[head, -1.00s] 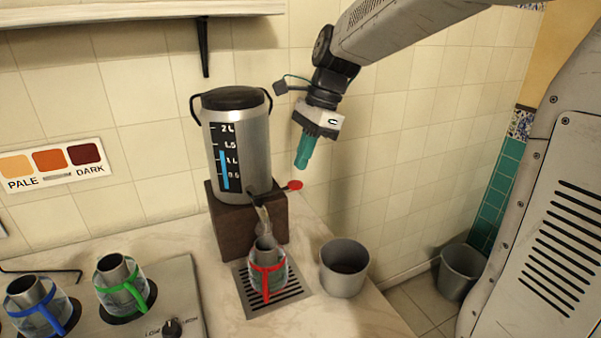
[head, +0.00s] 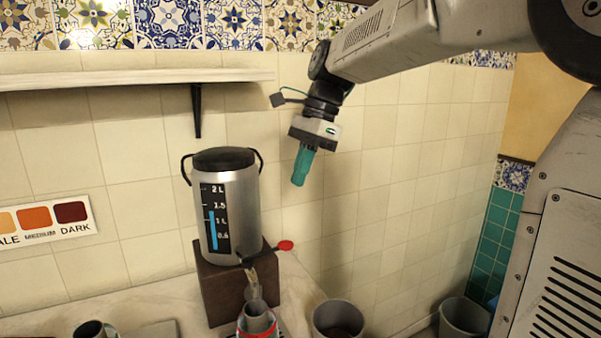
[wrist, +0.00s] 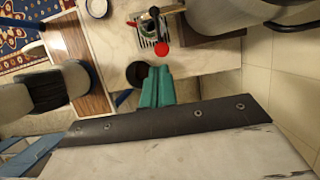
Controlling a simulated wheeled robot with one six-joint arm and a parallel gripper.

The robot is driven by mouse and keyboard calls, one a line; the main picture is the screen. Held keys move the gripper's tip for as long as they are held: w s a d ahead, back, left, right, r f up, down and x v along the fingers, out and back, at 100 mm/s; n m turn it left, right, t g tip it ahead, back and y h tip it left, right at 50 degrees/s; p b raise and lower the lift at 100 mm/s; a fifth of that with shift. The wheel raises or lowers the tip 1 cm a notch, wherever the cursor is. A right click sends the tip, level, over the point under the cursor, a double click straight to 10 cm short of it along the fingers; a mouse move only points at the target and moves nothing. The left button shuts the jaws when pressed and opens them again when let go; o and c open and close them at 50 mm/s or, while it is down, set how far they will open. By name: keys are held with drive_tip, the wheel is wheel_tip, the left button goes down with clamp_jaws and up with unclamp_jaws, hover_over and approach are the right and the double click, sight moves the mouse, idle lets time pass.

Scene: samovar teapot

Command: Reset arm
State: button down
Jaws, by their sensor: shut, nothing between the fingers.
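My gripper (head: 298,182) is shut and empty, with teal fingers pointing down. It hangs in the air to the right of the metal samovar (head: 238,205), about level with its lid, and apart from it. The shut fingers also show in the wrist view (wrist: 157,72). The samovar stands on a dark block (head: 224,295); its blue gauge reads a little above 1 L. Its tap has a red-tipped lever (head: 286,245), and a pale stream shows below the spout. A glass pot with a red band (head: 257,323) is under the spout, cut off by the frame's bottom.
A grey bucket (head: 338,318) stands right of the pot, and a bin (head: 464,317) stands on the floor. A wall shelf (head: 130,80) runs above left. A colour chart (head: 48,220) is on the wall. The air around my gripper looks clear.

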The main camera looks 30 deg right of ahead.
idle(0.4)
drive_tip(key=s+f+n+h, duration=0.1)
drive_tip(key=s+f+n, duration=0.3)
drive_tip(key=s+n, duration=0.2)
drive_tip(key=s+f+n+t+h, duration=0.1)
drive_tip(key=s+f+n, duration=0.3)
drive_tip(key=s, duration=0.6)
drive_tip(key=s+f+n+h, duration=0.2)
drive_tip(key=s+f+n, duration=0.3)
drive_tip(key=s+n, duration=0.3)
drive_tip(key=shift+s, duration=0.3)
